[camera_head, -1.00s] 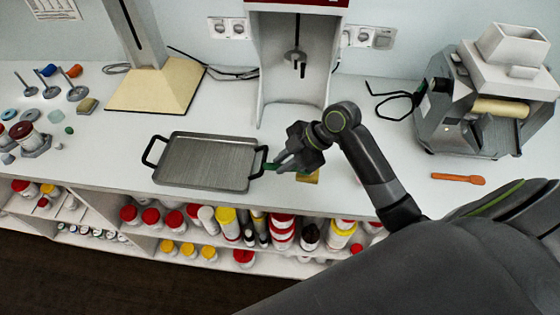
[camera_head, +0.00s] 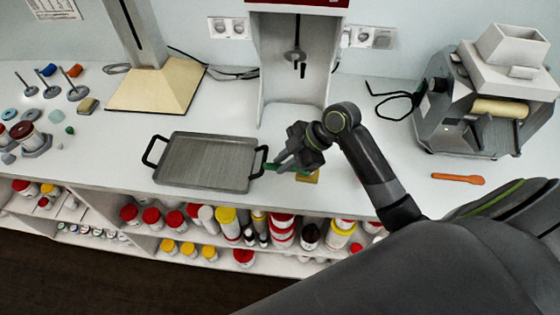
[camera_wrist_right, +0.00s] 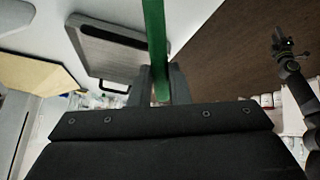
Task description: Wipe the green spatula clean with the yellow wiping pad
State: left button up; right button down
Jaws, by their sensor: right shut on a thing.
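The green spatula (camera_head: 270,166) is held in my right gripper (camera_head: 281,162), which is shut on it. In the right wrist view the long green spatula (camera_wrist_right: 155,45) runs between the two fingers (camera_wrist_right: 162,84). The yellow wiping pad (camera_head: 309,177) lies on the counter just right of and below the gripper, partly hidden by it. Part of the spatula shows at the pad's upper edge; I cannot tell whether they touch. My left gripper is out of the head view; a dark gripper (camera_wrist_right: 284,45), apparently my left, shows small at the right of the wrist view.
A grey metal tray (camera_head: 208,160) with black handles lies just left of my right gripper, its right handle close to the fingers. An orange spatula (camera_head: 458,179) lies to the right, before a grey machine (camera_head: 480,115). Shelves with jars sit below the counter's front edge.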

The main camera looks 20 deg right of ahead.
jog(key=shift+a, duration=0.75)
jog(key=shift+d, duration=0.85)
jog(key=shift+r+p, duration=2.8)
jog(key=shift+r, duration=0.25)
